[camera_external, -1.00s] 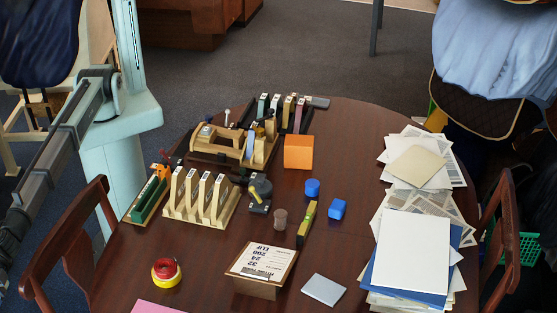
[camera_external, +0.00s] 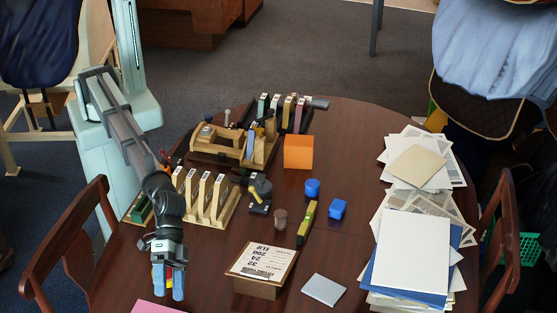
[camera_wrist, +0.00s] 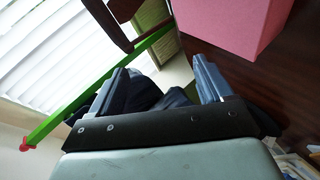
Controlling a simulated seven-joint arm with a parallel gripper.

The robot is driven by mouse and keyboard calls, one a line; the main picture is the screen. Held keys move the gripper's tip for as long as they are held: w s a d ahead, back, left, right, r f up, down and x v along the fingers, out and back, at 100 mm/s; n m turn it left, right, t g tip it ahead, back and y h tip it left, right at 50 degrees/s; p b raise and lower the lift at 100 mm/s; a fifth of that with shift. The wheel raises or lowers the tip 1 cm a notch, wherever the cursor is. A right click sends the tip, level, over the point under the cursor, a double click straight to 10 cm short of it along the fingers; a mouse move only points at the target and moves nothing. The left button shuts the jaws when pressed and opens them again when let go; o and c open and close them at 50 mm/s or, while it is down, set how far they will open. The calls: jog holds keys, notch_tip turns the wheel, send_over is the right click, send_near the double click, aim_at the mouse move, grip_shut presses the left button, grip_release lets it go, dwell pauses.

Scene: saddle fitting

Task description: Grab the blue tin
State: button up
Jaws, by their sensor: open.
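The blue tin (camera_external: 312,187) is a short round blue can standing on the dark wooden table, right of centre in the external view. A blue block (camera_external: 337,209) stands just to its right and nearer the camera. My gripper (camera_external: 168,284) is at the left front of the table, pointing down, well to the left of the tin and apart from it. In the wrist view my gripper (camera_wrist: 163,78) has its two fingers spread with nothing held between them. The tin does not show in the wrist view.
An orange box (camera_external: 298,152) stands behind the tin. A yellow-green level (camera_external: 307,223) and a brown cup (camera_external: 280,219) are in front. A cardboard box (camera_external: 262,268), a wooden rack (camera_external: 202,197) and papers (camera_external: 412,250) surround the area. My gripper mostly covers the tape rolls.

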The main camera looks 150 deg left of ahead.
jog(key=s+a+f+n+g+y, duration=0.1)
jog(key=s+a, duration=0.1)
jog(key=a, duration=0.9)
jog(key=s+a+f+n+g+y, duration=0.1)
jog(key=s+a+f+g+y, duration=0.1)
jog(key=a, duration=0.8)
jog(key=n+g+y, duration=0.3)
jog(key=n+g, duration=0.4)
jog(key=g, duration=0.1)
send_over(312, 183)
notch_tip(312, 183, down, 14)
jog(key=shift+w+f, duration=0.1)
jog(key=shift+c, duration=0.3)
jog(key=c, duration=1.1)
